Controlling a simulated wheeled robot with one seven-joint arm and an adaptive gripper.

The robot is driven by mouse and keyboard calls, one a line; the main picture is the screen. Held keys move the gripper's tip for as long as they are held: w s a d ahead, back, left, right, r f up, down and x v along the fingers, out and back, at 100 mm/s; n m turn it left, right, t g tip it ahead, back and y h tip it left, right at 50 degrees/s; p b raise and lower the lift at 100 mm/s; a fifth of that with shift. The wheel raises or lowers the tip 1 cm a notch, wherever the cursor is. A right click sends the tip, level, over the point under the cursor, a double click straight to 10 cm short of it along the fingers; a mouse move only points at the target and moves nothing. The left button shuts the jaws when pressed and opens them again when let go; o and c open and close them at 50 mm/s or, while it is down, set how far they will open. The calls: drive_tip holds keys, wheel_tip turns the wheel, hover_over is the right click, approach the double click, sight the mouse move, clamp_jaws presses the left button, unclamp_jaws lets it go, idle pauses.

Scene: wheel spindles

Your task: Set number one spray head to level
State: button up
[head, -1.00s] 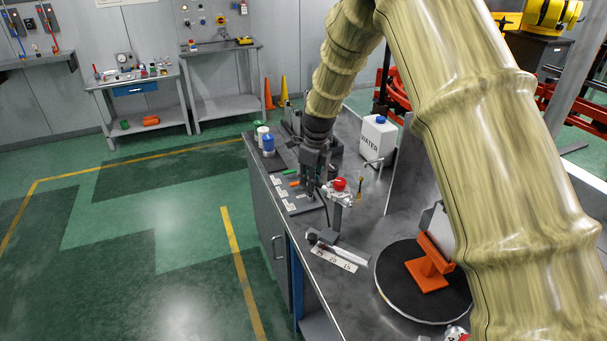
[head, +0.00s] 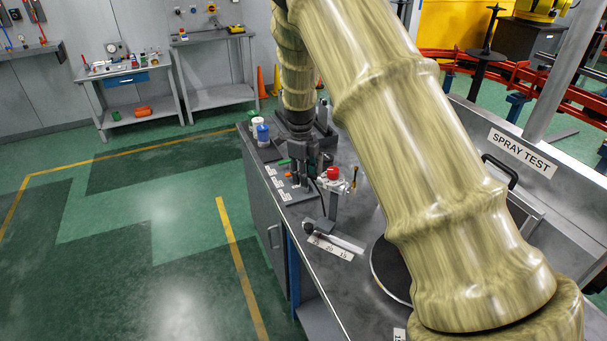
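My gripper (head: 300,182) points down at the near left part of the grey bench, over a row of small white labels (head: 277,183). Its fingers are small and dark, so I cannot tell whether they are open or shut, or whether they hold anything. Just right of it stands a grey post fixture with a red knob (head: 333,173) on top. At its foot lies a scale plate (head: 331,247) with numbers. I cannot make out which part is the number one spray head or its angle. My arm hides much of the bench.
A blue-capped container (head: 262,134) and a white one (head: 256,124) stand at the bench's far left corner. A dark round turntable (head: 388,270) is partly hidden by my arm. A "SPRAY TEST" sign (head: 522,153) is at right. The green floor left of the bench is clear.

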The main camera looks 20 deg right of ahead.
wheel_tip(320, 180, up, 12)
drive_tip(key=shift+w+a, duration=0.2)
drive_tip(key=shift+a, duration=0.1)
idle(0.6)
drive_tip(key=shift+f, duration=0.1)
